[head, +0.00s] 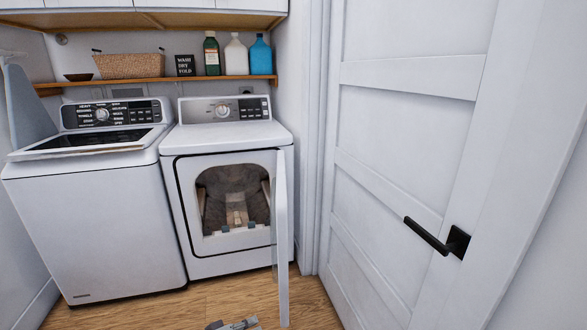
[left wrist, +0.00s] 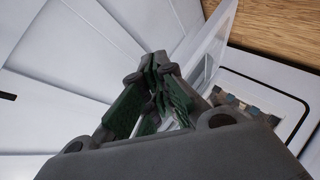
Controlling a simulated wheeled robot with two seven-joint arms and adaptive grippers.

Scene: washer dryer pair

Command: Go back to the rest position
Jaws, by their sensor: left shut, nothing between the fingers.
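My left gripper (left wrist: 163,62) fills the middle of the left wrist view. Its dark fingers with green pads come together at the tips and hold nothing. A grey piece of my arm or gripper shows at the bottom edge of the head view, left of the open dryer door; I cannot tell which part it is. My right gripper is not seen. The white dryer (head: 230,138) stands with its door (head: 282,235) swung open toward me. The door (left wrist: 212,45) also shows in the left wrist view, close beyond the left gripper's fingers.
A shelf (head: 160,80) above holds a basket, a sign and several bottles. A white room door (head: 400,130) with a black handle (head: 440,240) closes the right side. Some wood floor (head: 180,305) is clear in front.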

